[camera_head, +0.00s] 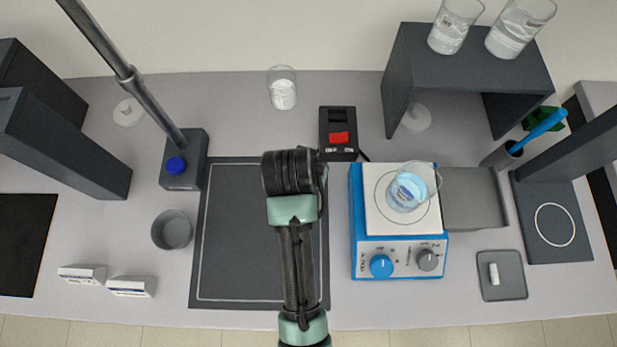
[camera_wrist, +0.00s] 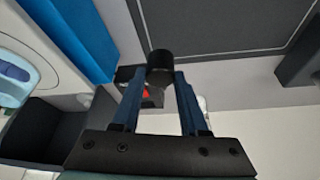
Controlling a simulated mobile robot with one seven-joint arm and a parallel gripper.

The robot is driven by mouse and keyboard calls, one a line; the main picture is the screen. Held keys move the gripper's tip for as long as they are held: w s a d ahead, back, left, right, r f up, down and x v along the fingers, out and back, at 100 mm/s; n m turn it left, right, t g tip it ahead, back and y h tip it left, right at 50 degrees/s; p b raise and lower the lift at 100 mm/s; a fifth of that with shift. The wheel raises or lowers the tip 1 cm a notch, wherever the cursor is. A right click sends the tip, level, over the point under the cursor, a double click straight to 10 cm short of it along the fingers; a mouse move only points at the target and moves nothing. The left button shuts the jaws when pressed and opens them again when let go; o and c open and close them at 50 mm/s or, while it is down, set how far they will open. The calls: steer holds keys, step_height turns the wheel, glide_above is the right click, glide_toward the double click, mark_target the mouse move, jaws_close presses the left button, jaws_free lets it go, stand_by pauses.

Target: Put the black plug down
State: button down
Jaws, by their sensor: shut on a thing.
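The black plug (camera_wrist: 160,62) shows in the wrist view as a short dark cylinder between my fingertips. My gripper (camera_wrist: 161,76) is shut on it, one blue finger on each side. In the head view my arm hides the gripper and the plug. A black box with a red switch (camera_head: 338,138) stands just right of my arm's end. In the wrist view this box (camera_wrist: 152,103) shows partly between and behind my fingers. I cannot tell how high the plug is held.
A dark mat with a pale outline (camera_head: 235,235) lies below my arm. A blue-and-white hotplate (camera_head: 358,250) with a beaker (camera_head: 407,187) stands to the right. A grey cup (camera_head: 171,230) and a stand base (camera_head: 183,160) are left. A glass with white contents (camera_head: 283,90) stands behind.

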steer(key=shift+f, duration=2.9)
steer(key=shift+f, duration=0.15)
steer(key=shift+c, duration=2.2)
jaws_free()
